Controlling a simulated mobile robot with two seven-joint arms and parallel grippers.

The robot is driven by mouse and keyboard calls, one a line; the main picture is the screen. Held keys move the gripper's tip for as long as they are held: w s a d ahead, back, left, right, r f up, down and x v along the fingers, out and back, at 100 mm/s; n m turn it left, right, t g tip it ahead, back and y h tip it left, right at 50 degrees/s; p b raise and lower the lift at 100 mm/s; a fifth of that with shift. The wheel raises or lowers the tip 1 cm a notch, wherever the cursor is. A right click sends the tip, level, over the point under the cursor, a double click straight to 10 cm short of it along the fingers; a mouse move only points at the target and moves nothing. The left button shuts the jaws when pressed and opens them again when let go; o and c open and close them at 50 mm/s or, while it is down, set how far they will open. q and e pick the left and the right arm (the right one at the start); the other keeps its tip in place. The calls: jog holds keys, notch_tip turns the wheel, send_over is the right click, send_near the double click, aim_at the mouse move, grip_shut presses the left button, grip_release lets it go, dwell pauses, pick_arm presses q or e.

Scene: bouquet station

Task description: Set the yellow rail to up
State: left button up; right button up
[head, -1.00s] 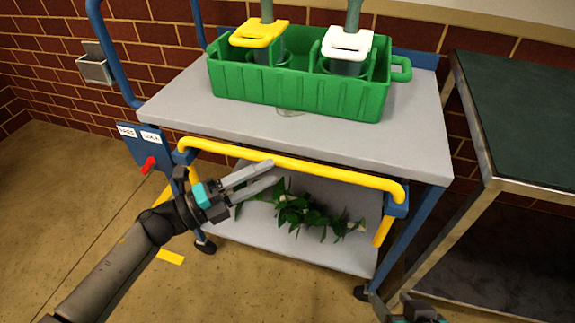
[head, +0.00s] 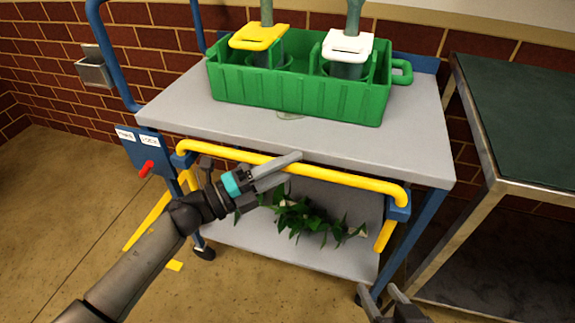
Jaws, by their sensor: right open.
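The yellow rail (head: 345,178) is a bar across the front of the cart, just below the top shelf's front edge, with blue brackets at its ends. My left gripper (head: 294,168) is at the middle of the rail. Its fingers are parted, the upper one overlapping the rail in the picture and the lower one just below it. I cannot tell whether they touch it. My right gripper (head: 383,299) is open and empty at the bottom edge, low and in front of the cart's right side.
A blue plate with white labels and a red lever (head: 146,168) is on the cart's left. A green crate (head: 295,103) stands on the top shelf (head: 185,110). Leafy stems (head: 305,217) lie on the lower shelf. A dark green table (head: 520,120) stands close on the right.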

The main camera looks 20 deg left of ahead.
pick_arm(q)
grip_shut()
dwell(1.1)
